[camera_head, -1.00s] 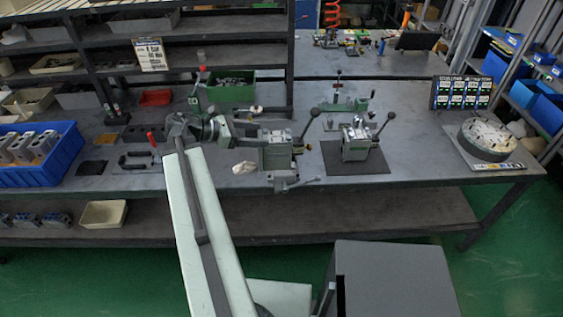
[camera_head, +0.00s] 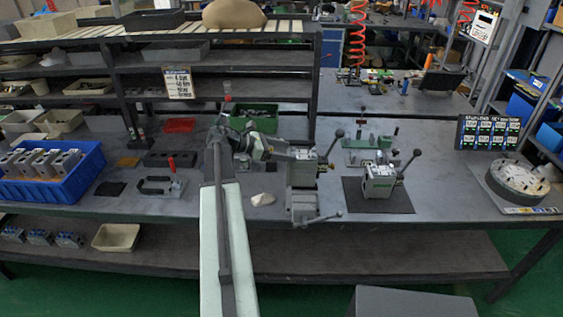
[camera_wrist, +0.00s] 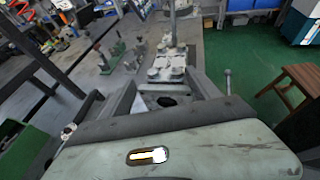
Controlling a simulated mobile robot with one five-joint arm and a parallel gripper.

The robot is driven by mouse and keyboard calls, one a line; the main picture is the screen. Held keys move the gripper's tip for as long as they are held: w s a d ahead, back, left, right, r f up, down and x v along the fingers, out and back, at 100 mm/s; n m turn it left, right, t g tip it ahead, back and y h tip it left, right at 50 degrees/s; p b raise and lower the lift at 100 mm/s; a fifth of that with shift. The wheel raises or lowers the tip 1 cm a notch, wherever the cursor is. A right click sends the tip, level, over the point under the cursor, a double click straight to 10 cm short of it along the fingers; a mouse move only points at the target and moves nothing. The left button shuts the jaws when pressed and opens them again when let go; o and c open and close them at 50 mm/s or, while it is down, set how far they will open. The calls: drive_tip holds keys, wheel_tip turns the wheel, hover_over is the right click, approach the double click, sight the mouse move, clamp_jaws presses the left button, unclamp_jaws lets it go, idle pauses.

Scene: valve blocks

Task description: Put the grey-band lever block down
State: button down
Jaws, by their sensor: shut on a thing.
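The grey-band lever block (camera_head: 303,172) is a grey block with a dark-knobbed lever slanting up to the right. My gripper (camera_head: 288,156) is shut on it from the left in the head view. The block is over a grey vise (camera_head: 304,207) at the table's front edge; I cannot tell how large any gap between them is.
A similar lever block (camera_head: 380,181) stands on a dark mat (camera_head: 400,206) to the right. A green fixture (camera_head: 368,143) is behind. A round grey turntable (camera_head: 517,183) is at far right. A red-handled clamp (camera_head: 172,186) and blue bin (camera_head: 52,180) are left.

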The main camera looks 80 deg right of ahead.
drive_tip(key=shift+w+d, duration=0.2)
drive_tip(key=shift+d, duration=0.45)
wheel_tip(320, 180, down, 3)
drive_tip(key=b, duration=0.3)
drive_tip(key=shift+a+f+b, duration=0.1)
drive_tip(key=shift+f+b, duration=0.1)
drive_tip(key=shift+b, duration=0.1)
drive_tip(key=shift+c, duration=0.8)
unclamp_jaws()
drive_tip(key=shift+f, duration=0.1)
drive_tip(key=p+v, duration=0.4)
drive_tip(key=v, duration=0.8)
